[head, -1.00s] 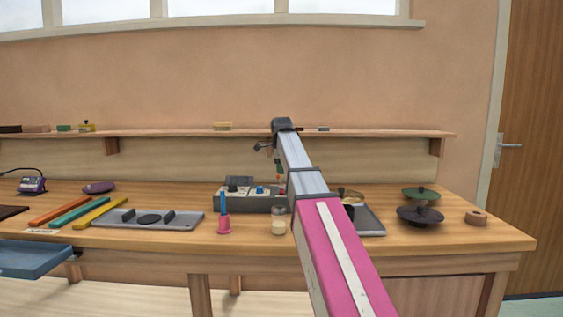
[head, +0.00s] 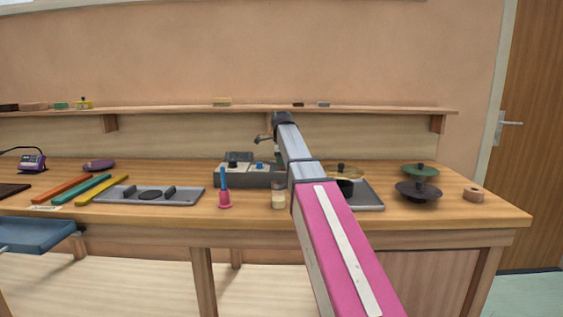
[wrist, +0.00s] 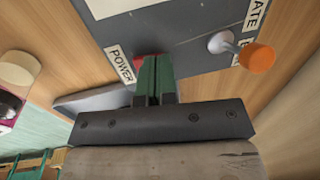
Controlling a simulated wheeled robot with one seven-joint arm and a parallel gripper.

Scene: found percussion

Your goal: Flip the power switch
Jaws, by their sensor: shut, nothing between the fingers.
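The power switch (wrist: 150,60) shows as a bit of red beside the POWER label (wrist: 121,65) in the wrist view, mostly hidden behind my fingers. It sits on a dark grey panel (wrist: 180,42). My gripper (wrist: 155,68) is shut and empty, its green fingertips right at the switch. I cannot tell whether they touch it, or which way the switch is set. In the head view the grey control box (head: 230,182) stands on the bench, partly behind my arm. My fingers are not clearly visible there.
An orange-tipped lever (wrist: 258,58) stands on the panel right of my fingers. A tray (head: 368,197) and dark cymbals (head: 418,191) lie to the right.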

